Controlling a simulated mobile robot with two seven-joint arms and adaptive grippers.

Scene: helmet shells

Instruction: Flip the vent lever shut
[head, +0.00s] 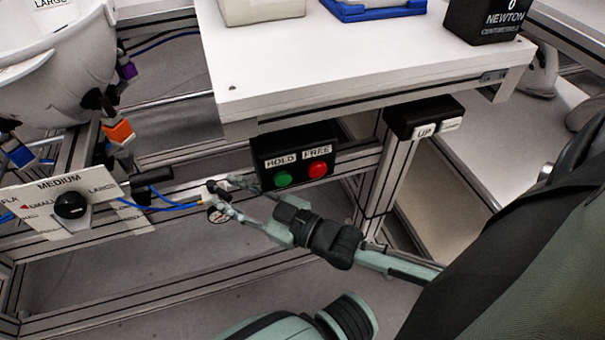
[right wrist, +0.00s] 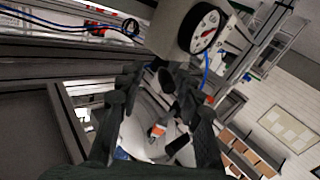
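My right gripper (head: 222,198) reaches in from the right in the head view, below the front of the white table, beside a small fitting (head: 206,199) at the end of the blue hoses. Its fingers are spread apart, one above the other. The gripper partly hides the fitting. In the right wrist view, a small dark lever-like piece (right wrist: 166,82) shows between the open fingers, below a round gauge (right wrist: 206,30) with a red needle. I cannot tell if the fingers touch it or which way the lever is turned. My left gripper is not in view.
A black box with green HOLD and red FREE buttons (head: 294,160) hangs close behind the right gripper. A size-selector plate with a black knob (head: 71,205) stands at left. A white helmet shell (head: 60,75) is above it. An UP switch box (head: 423,119) is under the table (head: 330,65).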

